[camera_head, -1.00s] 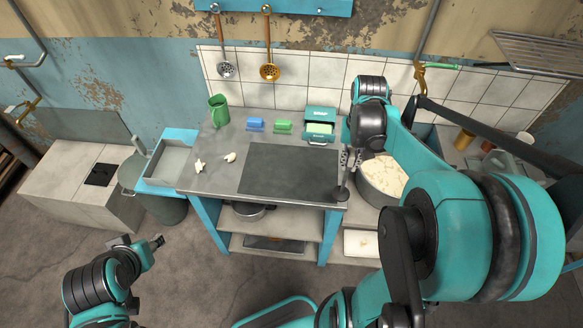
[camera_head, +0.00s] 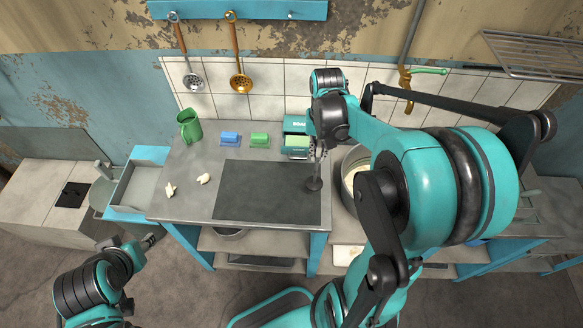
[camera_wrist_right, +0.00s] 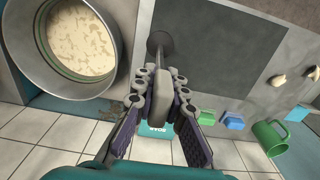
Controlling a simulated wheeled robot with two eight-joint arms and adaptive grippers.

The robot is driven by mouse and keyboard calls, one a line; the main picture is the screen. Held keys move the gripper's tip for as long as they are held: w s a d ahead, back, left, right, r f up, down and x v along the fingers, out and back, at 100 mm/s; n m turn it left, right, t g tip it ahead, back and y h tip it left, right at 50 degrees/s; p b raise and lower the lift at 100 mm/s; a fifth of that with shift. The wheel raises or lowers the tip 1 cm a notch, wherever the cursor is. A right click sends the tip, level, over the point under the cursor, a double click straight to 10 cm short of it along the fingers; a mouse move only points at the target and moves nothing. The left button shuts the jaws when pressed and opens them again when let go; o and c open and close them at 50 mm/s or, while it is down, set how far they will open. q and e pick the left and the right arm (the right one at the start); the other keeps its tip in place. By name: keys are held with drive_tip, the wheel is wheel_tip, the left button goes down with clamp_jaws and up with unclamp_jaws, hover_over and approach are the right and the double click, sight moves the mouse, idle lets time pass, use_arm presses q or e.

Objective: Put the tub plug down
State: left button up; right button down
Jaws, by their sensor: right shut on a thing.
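The tub plug (camera_head: 314,183) is a dark round disc with an upright stem. It is at the right end of the dark panel on the counter; I cannot tell whether it touches the surface. My right gripper (camera_head: 319,155) is shut on its stem from above. In the right wrist view the plug (camera_wrist_right: 159,40) stands out beyond the fingers of the right gripper (camera_wrist_right: 160,84), its grey handle between them. My left gripper (camera_head: 152,240) is low at the left, away from the counter; its jaws are too small to read.
A round tub (camera_wrist_right: 44,57) of pale curds stands right of the counter, partly behind my arm. The dark panel (camera_head: 262,190) is otherwise bare. A green mug (camera_head: 189,127), blue block (camera_head: 230,138), green block (camera_head: 259,139) and teal box (camera_head: 296,126) line the back.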

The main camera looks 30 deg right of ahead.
drive_tip(key=w+a+f+b, duration=0.2)
drive_tip(key=w+a+f, duration=0.2)
drive_tip(key=f, duration=0.4)
drive_tip(key=shift+w+a, duration=0.15)
drive_tip(key=shift+w, duration=0.15)
drive_tip(key=shift+f+b, duration=0.15)
drive_tip(key=shift+b, duration=0.2)
drive_tip(key=c, duration=1.6)
unclamp_jaws()
drive_tip(key=shift+o, duration=0.2)
